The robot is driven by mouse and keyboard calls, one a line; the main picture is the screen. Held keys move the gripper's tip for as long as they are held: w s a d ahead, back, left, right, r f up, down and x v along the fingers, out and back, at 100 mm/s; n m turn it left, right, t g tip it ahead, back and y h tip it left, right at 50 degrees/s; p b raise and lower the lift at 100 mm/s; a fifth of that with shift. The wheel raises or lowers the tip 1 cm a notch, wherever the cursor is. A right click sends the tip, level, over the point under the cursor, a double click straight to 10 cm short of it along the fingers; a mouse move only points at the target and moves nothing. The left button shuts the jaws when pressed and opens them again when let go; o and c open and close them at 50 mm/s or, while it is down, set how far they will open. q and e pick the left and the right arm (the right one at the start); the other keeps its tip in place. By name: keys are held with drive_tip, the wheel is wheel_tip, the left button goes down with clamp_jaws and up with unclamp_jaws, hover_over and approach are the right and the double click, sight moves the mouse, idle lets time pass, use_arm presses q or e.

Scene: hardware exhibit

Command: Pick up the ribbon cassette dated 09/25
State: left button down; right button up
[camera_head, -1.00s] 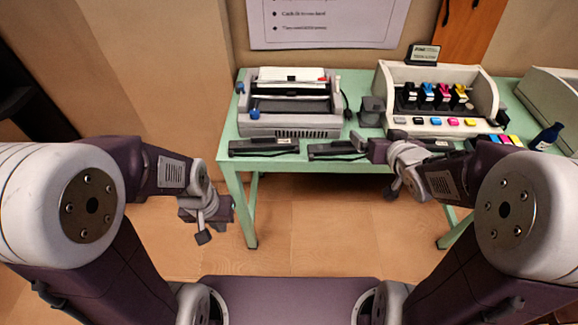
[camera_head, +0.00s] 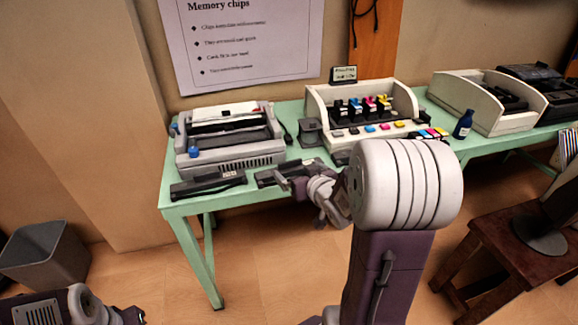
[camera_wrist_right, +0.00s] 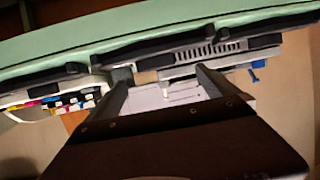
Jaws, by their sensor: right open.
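Dark, long ribbon cassettes lie along the front edge of the green table: a left one (camera_head: 207,186), a middle one (camera_head: 308,164) and a right one partly hidden by my right arm. Dates on them are too small to read. My right gripper (camera_head: 281,182) is open and empty at the table's front edge, by the middle cassette and partly covering it. In the right wrist view, which looks upside down, the open fingers (camera_wrist_right: 166,78) point toward the middle cassette (camera_wrist_right: 165,46); no cassette is between them. Part of my left arm shows at the lower left; its jaws are unclear.
A grey printer (camera_head: 228,140) with blue knobs stands behind the left cassettes on the table (camera_head: 178,203). A cream tray (camera_head: 318,98) of ink cartridges stands right of it. A blue bottle (camera_head: 463,124), stool (camera_head: 498,240) and bin (camera_head: 45,255) are around.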

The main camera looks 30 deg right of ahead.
sight(291, 163)
drive_tip(key=x, duration=0.2)
drive_tip(key=b+x, duration=0.1)
drive_tip(key=x, duration=0.2)
drive_tip(key=d+x, duration=0.1)
drive_tip(key=x, duration=0.1)
drive_tip(key=shift+w+f, duration=0.25)
drive_tip(key=shift+w, duration=0.05)
drive_tip(key=shift+r, duration=0.1)
drive_tip(key=c, duration=1.5)
